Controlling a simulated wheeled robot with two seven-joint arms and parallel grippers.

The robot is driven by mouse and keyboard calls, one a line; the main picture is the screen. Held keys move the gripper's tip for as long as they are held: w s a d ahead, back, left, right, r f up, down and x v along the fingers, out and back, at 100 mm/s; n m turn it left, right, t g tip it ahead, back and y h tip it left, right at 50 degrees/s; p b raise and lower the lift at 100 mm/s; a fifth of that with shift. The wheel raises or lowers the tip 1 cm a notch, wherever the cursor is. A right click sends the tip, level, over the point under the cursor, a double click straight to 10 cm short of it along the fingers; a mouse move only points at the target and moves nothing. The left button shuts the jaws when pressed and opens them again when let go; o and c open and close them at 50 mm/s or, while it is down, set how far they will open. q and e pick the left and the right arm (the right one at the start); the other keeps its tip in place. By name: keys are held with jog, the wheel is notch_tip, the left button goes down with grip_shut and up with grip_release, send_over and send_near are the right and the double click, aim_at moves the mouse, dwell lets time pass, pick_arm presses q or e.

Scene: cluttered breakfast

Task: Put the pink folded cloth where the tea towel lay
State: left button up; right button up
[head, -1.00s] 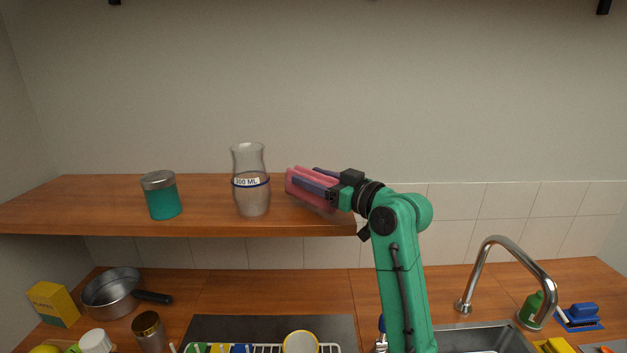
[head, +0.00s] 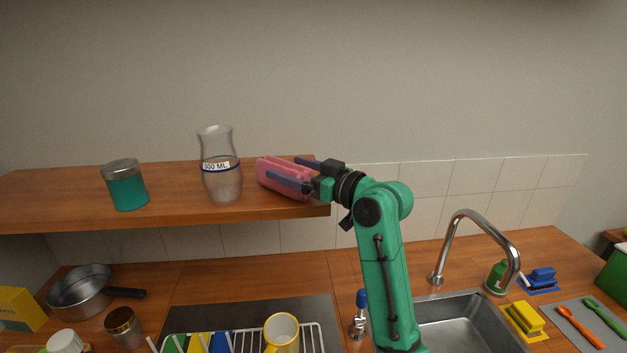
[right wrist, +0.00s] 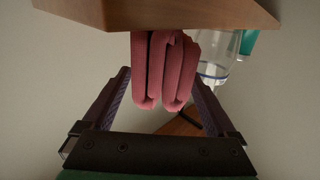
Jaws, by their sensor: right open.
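The pink folded cloth (head: 272,169) lies on the wooden shelf near its right end, beside the glass flask. My right gripper (head: 283,171) is open, with its fingers on either side of the cloth. In the right wrist view the cloth (right wrist: 165,70) stands out past the shelf edge between the fingers (right wrist: 160,80), with a visible gap on both sides. No tea towel can be made out. My left gripper is not in view.
The shelf (head: 60,210) also holds the glass flask (head: 221,180) and a teal jar (head: 126,186). Below are a pan (head: 82,292), a dish rack with a yellow mug (head: 281,335), a tap (head: 470,215) and the sink (head: 450,330).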

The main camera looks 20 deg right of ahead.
jog(key=b+v, duration=0.3)
jog(key=v, duration=0.6)
jog(key=shift+d+f, duration=0.1)
jog(key=shift+f, duration=0.05)
jog(key=shift+s+d, duration=0.15)
jog(key=shift+s, duration=0.25)
